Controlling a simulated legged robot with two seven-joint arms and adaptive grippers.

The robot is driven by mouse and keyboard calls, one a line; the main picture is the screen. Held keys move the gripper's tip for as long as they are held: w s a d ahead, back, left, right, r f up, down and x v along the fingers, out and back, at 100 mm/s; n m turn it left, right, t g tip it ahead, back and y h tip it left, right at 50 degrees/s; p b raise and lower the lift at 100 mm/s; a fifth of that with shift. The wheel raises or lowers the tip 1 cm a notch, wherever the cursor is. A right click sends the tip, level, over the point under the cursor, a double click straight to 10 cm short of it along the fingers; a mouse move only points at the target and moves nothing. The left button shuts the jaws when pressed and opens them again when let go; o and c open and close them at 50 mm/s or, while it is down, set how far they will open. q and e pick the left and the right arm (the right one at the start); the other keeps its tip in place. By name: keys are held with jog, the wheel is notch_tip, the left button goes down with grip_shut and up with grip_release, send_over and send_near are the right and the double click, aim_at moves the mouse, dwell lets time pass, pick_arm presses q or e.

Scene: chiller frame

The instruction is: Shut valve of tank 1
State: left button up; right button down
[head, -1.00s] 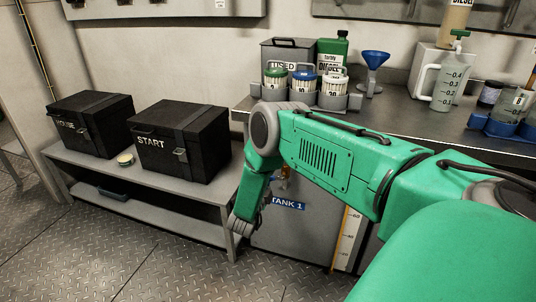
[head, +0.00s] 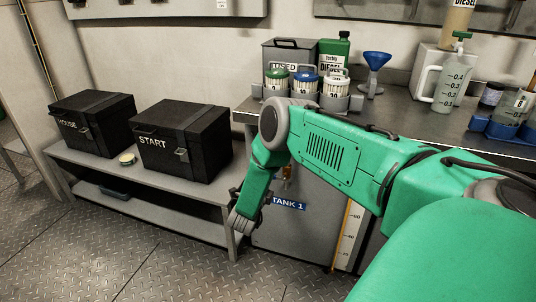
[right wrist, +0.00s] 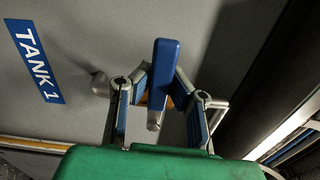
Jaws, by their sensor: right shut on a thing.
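Tank 1 is a grey tank with a blue "TANK 1" label (head: 288,205) under the workbench in the head view. The label also shows at the left of the right wrist view (right wrist: 40,65). A blue valve handle (right wrist: 166,58) stands upright in the right wrist view, with a metal end below it. My right gripper (right wrist: 161,88) is shut on this handle, one finger on each side. In the head view my right gripper (head: 238,198) is at the tank's left side, partly hidden by my own arm. My left gripper is out of view.
Two black boxes, HOUSE (head: 92,125) and START (head: 180,140), stand on a low grey bench (head: 160,209) at the left. The workbench (head: 420,130) above the tank holds bottles, a funnel and jugs. The metal floor (head: 130,255) in front is clear.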

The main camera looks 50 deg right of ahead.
jog(key=c, duration=1.5)
grip_release()
jog(key=shift+s+a+f, duration=0.1)
jog(key=shift+s+a, duration=0.15)
jog(key=shift+a, duration=0.1)
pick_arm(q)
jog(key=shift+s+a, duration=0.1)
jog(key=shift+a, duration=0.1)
pick_arm(e)
jog(key=shift+o, duration=0.2)
jog(key=v, duration=1.2)
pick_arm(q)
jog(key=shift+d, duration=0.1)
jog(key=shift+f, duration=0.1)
pick_arm(e)
jog(key=shift+a, duration=0.25)
